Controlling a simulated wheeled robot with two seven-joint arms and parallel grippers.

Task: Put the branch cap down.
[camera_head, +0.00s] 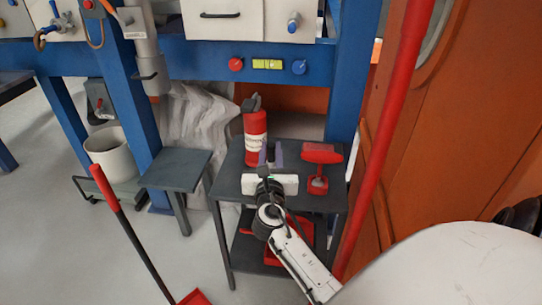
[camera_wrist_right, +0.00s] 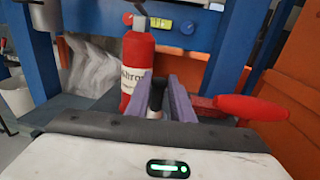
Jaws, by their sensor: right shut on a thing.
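My right gripper (camera_head: 270,150) reaches over the small dark table (camera_head: 225,185). Its two purple-grey fingers also show in the right wrist view (camera_wrist_right: 162,88). They are shut on a small dark piece, apparently the branch cap (camera_wrist_right: 156,95), which has a paler part low down. In the head view the cap is a small dark shape between the fingers (camera_head: 271,153). The gripper body hides much of the table top below it, and I cannot tell whether the cap touches the table. My left gripper is not in view.
A red extinguisher-like bottle (camera_head: 255,137) stands just behind the gripper. A red-handled tool (camera_head: 321,165) is close on the right. A red thing lies on the lower shelf. A red pole (camera_head: 385,130) rises at the right. A grey side table (camera_head: 176,168) stands left.

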